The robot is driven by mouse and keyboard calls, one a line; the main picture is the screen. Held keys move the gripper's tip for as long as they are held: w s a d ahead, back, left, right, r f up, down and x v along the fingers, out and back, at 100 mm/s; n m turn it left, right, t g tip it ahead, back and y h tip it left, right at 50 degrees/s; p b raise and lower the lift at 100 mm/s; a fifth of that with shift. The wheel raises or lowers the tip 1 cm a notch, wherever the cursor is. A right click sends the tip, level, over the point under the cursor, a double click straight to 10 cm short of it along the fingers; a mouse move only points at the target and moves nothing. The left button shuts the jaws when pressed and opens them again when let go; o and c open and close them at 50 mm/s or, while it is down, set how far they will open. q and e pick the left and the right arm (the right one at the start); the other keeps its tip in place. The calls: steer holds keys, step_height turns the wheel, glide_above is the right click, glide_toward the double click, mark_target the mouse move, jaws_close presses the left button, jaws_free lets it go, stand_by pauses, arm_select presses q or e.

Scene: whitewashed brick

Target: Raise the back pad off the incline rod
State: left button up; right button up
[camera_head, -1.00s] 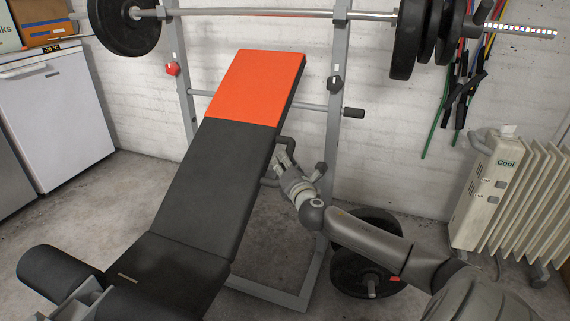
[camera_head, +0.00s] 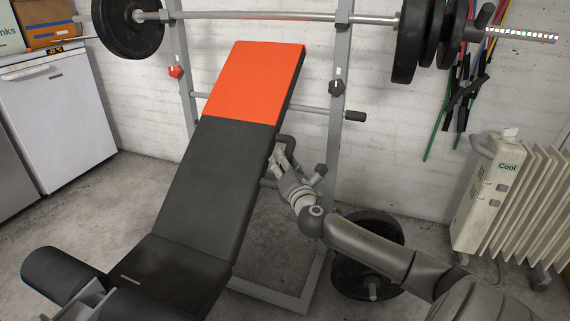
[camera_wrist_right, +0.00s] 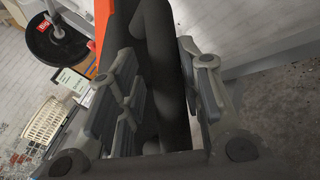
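The back pad (camera_head: 213,165), black with an orange-red top section (camera_head: 255,82), leans steeply between the rack uprights. The incline rod (camera_head: 315,109) runs crosswise behind it and ends in a black grip (camera_head: 355,116) at the right. The pad hides any contact with the rod. My right gripper (camera_head: 279,160) is at the pad's right edge, on a black handle (camera_head: 287,142). My left gripper is not in view.
A loaded barbell (camera_head: 270,15) crosses the rack above the pad. Weight plates (camera_head: 368,275) sit low at the rack's right. A heater (camera_head: 500,190) stands at the far right, a white fridge (camera_head: 58,110) at the left. The floor between pad and fridge is clear.

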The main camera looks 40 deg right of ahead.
steer(key=shift+s+a+f, duration=0.1)
steer(key=shift+s+a, duration=0.1)
steer(key=shift+s, duration=0.25)
steer(key=r+v, duration=0.1)
steer(key=v, duration=1)
steer(key=shift+f, duration=0.4)
steer(key=shift+s, duration=0.1)
